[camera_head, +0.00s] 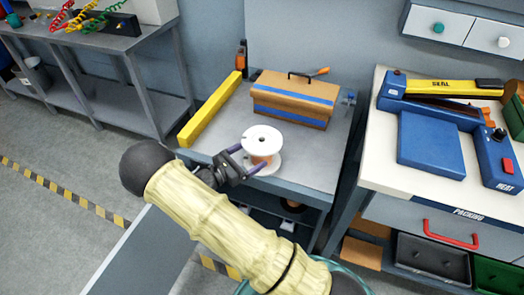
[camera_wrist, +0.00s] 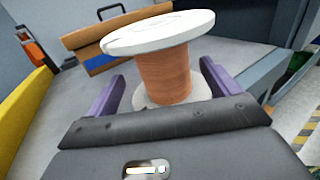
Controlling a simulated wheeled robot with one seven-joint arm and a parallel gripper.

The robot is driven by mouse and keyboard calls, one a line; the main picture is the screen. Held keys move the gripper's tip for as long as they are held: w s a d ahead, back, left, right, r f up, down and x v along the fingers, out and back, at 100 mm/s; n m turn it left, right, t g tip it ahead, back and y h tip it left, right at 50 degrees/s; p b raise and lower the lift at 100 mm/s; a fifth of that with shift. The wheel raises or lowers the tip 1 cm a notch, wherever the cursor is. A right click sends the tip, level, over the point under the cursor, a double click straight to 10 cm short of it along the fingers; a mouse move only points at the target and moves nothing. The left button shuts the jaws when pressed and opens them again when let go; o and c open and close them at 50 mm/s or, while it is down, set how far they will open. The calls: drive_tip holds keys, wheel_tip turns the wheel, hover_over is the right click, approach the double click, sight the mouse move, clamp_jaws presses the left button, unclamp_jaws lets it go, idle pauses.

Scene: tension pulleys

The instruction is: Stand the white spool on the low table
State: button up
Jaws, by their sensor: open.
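The white spool (camera_head: 264,138), wound with copper-coloured wire, stands upright on the low grey table (camera_head: 318,170) near its front edge. In the wrist view the spool (camera_wrist: 165,75) stands between the two purple fingers, its white top flange above them and its lower flange partly hidden by my gripper. My gripper (camera_head: 246,161) reaches in from the front left at the height of the wire core. It is open, and in the wrist view a gap shows between each finger (camera_wrist: 160,88) and the wire.
A wooden toolbox (camera_head: 294,98) with blue bands stands behind the spool, and a yellow bar (camera_head: 210,108) lies along the table's left side. A white bench (camera_head: 376,150) with a blue heat sealer (camera_head: 430,145) stands to the right. Bare tabletop lies right of the spool.

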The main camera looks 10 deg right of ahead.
sight(266, 136)
drive_tip(key=shift+x, duration=0.75)
drive_tip(key=shift+s+r+x, duration=0.1)
drive_tip(key=shift+r+x, duration=0.05)
drive_tip(key=shift+x, duration=0.75)
drive_tip(key=shift+s+r+x, duration=0.1)
drive_tip(key=shift+x, duration=0.75)
drive_tip(key=shift+s+r+x, duration=0.1)
drive_tip(key=shift+r+x, duration=0.05)
drive_tip(key=shift+x, duration=0.75)
drive_tip(key=c, duration=1.7)
wheel_tip(266, 136, up, 10)
drive_tip(key=shift+r+p, duration=0.1)
drive_tip(key=shift+p, duration=0.55)
